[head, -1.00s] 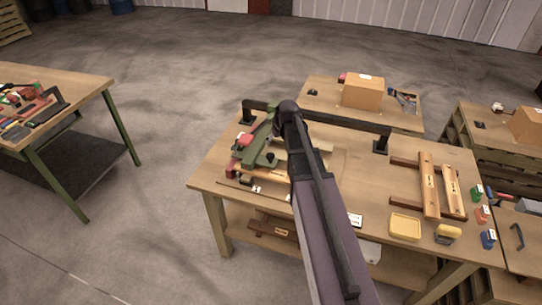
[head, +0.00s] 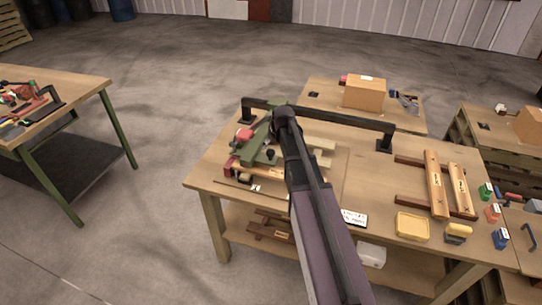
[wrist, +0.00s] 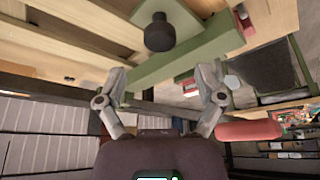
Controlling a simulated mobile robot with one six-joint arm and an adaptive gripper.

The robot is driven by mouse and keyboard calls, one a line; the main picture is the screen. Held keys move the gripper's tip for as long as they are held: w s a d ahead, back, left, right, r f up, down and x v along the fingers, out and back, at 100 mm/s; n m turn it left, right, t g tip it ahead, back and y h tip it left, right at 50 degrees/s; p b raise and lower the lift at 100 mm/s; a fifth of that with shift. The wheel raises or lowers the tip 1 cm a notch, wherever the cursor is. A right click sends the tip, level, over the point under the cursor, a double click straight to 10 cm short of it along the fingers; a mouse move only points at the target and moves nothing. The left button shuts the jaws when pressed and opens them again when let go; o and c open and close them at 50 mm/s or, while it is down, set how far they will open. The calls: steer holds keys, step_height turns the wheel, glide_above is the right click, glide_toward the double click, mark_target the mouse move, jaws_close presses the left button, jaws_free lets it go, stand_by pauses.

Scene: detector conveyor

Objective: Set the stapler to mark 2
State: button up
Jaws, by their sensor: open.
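A green fixture (head: 258,153) with a black knob (head: 270,153) and a red part (head: 244,134) stands at the left of the workbench. I cannot tell for certain which part is the stapler, and no mark 2 is readable. In the wrist view the green bar (wrist: 195,48) crosses in front of my gripper (wrist: 163,75), with the black knob (wrist: 159,32) above it. My fingers are open and spread to either side of the bar. Whether they touch it is unclear. A red cylinder (wrist: 248,130) is right of the right finger. The head view hides my fingertips behind my arm.
A black rail (head: 340,118) runs along the bench's back. Wooden bars (head: 436,184), a yellow tray (head: 412,227) and a white label card (head: 354,217) lie to the right. A cardboard box (head: 364,93) stands on a table behind.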

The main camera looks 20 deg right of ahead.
mark_target(271, 152)
steer(key=shift+b+x, duration=2.25)
steer(key=shift+x, duration=0.5)
steer(key=shift+c, duration=0.2)
jaws_close()
